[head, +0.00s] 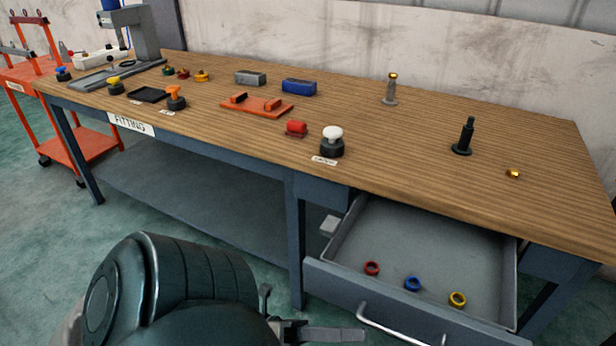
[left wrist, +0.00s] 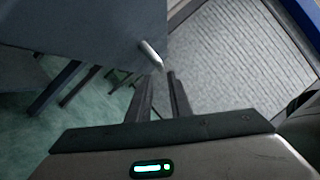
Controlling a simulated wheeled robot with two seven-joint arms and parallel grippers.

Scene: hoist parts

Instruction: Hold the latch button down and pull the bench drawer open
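The bench drawer (head: 400,318) stands open at the right of the bench, with a silver bar handle (head: 395,328) on its front. My left gripper (head: 350,334) is at the bottom of the head view, beside the handle's left end. In the left wrist view its two fingers (left wrist: 161,84) are a little apart with a gap between them. A pale bar end, likely the handle (left wrist: 150,55), lies just beyond the tips; contact cannot be told. The white-capped latch button (head: 332,134) stands on a black base on the bench top, with nothing on it. My right gripper is not in view.
The drawer holds a red ring (head: 371,268), a blue ring (head: 412,283) and a yellow ring (head: 457,299). The wooden bench top (head: 430,180) carries several hoist parts. A black post (head: 464,138) stands right of the button. An orange cart (head: 75,150) stands at left.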

